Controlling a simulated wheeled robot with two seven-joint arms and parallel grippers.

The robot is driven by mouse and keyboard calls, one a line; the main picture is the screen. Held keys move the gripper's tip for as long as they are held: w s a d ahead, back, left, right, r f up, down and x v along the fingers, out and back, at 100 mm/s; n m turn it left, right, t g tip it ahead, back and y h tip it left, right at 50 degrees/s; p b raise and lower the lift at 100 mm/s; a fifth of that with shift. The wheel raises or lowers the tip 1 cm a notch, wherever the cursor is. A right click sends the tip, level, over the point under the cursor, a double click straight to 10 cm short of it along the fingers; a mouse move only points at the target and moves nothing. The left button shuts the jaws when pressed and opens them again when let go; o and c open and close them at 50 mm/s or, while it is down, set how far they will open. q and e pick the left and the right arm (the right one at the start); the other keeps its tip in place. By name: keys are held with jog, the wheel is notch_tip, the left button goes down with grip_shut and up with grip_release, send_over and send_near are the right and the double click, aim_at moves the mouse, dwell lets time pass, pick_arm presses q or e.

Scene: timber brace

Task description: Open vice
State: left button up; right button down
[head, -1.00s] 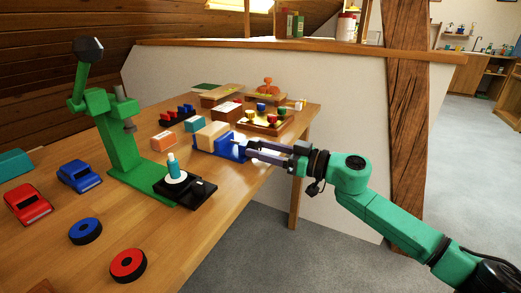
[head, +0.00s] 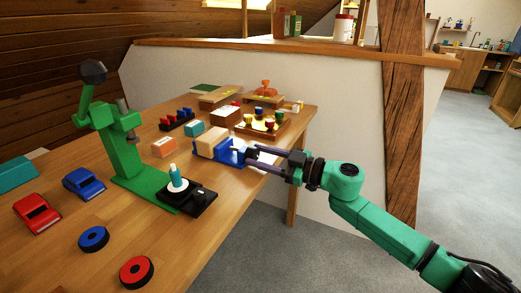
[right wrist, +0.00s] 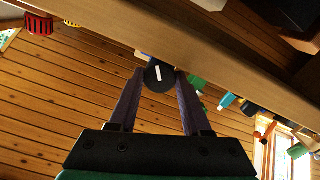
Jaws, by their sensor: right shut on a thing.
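The blue vice (head: 232,157) stands near the right edge of the wooden workbench, with a pale wooden block (head: 211,141) at its jaws. I cannot tell how wide its jaws stand. My right gripper (head: 249,153) reaches in from the right at the vice's front end. In the right wrist view, its fingers (right wrist: 160,80) are shut on a round black knob (right wrist: 158,76) with a white mark. The fingers hide part of the vice front in the head view. My left gripper is not in view.

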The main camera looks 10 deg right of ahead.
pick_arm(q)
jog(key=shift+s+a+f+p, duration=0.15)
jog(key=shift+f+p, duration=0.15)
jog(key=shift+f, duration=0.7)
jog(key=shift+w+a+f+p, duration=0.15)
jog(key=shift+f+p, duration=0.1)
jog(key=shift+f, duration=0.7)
pick_arm(e)
jog(key=shift+n, duration=1.4)
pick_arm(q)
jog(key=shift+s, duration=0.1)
pick_arm(e)
jog(key=shift+f, duration=0.1)
jog(key=shift+c, duration=1.8)
grip_release()
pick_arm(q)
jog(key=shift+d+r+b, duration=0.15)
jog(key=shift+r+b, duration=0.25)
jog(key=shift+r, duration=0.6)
pick_arm(e)
jog(key=v, duration=1.4)
jog(key=shift+s+d, duration=0.2)
jog(key=shift+d, duration=0.05)
